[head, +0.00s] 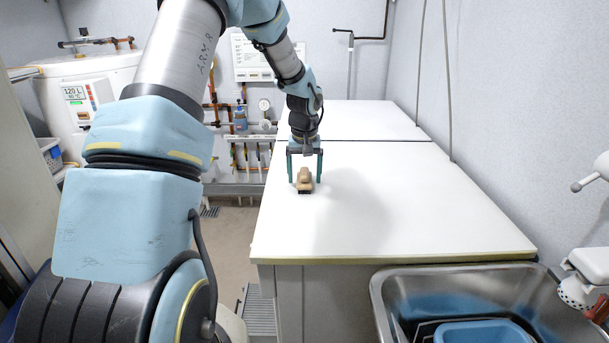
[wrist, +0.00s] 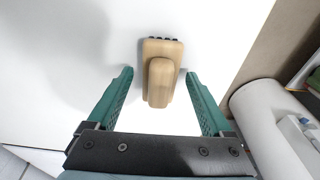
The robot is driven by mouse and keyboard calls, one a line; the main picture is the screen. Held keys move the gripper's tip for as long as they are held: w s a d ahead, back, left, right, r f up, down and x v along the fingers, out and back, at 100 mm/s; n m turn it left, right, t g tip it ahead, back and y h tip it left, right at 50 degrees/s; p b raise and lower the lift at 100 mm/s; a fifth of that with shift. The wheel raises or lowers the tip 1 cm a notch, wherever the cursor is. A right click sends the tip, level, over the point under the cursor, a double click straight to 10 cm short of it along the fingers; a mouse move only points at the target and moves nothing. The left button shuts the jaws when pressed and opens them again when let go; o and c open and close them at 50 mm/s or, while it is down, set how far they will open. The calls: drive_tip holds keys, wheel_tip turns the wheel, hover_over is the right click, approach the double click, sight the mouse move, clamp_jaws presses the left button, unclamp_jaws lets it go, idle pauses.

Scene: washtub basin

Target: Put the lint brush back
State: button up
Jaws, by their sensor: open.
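The lint brush (head: 305,181) is a tan wooden block with a raised handle and dark bristles at one end. It is on the white counter (head: 390,215), near its left edge. My gripper (head: 305,180) is open, its two teal fingers pointing down on either side of the brush. In the wrist view the brush (wrist: 161,70) shows between and beyond the fingertips of my gripper (wrist: 160,72), with a gap on each side. No finger appears to touch it. The place where the brush belongs cannot be told from these frames.
A steel sink (head: 385,290) with a blue tub (head: 485,332) is at the front right. A white 120 L boiler (head: 110,75) and copper pipes stand at the back left. The counter right of the brush is clear. A white cylinder (wrist: 265,120) is beside the counter edge in the wrist view.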

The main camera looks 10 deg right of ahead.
sight(305, 174)
wheel_tip(305, 174, up, 12)
drive_tip(key=s+b, duration=0.2)
drive_tip(key=s+a+f, duration=0.3)
drive_tip(key=s+a, duration=0.7)
drive_tip(key=s+a+f+n, duration=0.1)
drive_tip(key=s+a+f, duration=0.2)
drive_tip(key=s+a, duration=0.7)
drive_tip(key=shift+a, duration=0.45)
